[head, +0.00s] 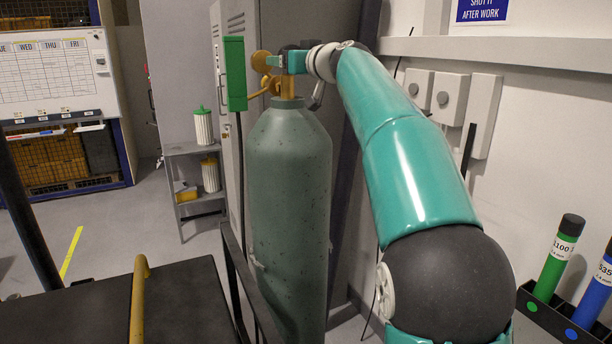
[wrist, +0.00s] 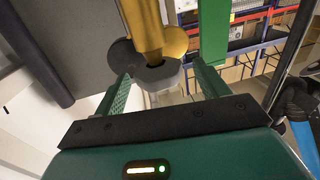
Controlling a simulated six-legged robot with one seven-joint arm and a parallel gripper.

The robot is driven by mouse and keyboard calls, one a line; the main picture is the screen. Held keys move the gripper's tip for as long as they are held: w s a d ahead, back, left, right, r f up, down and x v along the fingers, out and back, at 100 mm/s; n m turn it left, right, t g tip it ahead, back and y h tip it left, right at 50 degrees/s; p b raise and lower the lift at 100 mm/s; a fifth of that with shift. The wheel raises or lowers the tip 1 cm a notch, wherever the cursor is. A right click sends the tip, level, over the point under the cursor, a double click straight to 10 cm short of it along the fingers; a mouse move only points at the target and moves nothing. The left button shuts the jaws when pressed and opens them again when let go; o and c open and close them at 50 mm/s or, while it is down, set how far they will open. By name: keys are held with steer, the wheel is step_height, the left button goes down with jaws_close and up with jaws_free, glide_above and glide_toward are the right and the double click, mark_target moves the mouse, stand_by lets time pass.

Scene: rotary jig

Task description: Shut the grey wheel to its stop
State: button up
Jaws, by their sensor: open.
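A tall grey-green gas cylinder (head: 289,190) stands upright in the head view, with a brass valve (head: 287,88) on top. My gripper (head: 278,61) is at the valve, at the end of my teal arm. In the wrist view, my gripper (wrist: 162,72) is open, with one green finger on each side of a small grey part (wrist: 160,76) at the end of the brass valve (wrist: 146,28). In the head view my gripper largely hides the wheel.
A green box (head: 235,74) hangs just left of the valve. A grey cabinet (head: 224,30) stands behind the cylinder, and a wall with switch boxes (head: 449,98) is at the right. A dark rail (head: 240,285) runs in front of the cylinder. Green and blue tubes (head: 555,258) stand at lower right.

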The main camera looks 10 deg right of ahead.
steer(key=v, duration=1.2)
steer(key=s+a+f+g, duration=0.3)
steer(key=s+f, duration=0.3)
steer(key=f, duration=0.3)
steer(key=s+a+f+m+g+h, duration=0.1)
steer(key=s+a+f+g, duration=0.2)
steer(key=s+f, duration=0.4)
step_height(320, 180, down, 2)
steer(key=shift+s+a+m, duration=0.25)
steer(key=shift+a+m, duration=0.05)
steer(key=shift+a, duration=0.1)
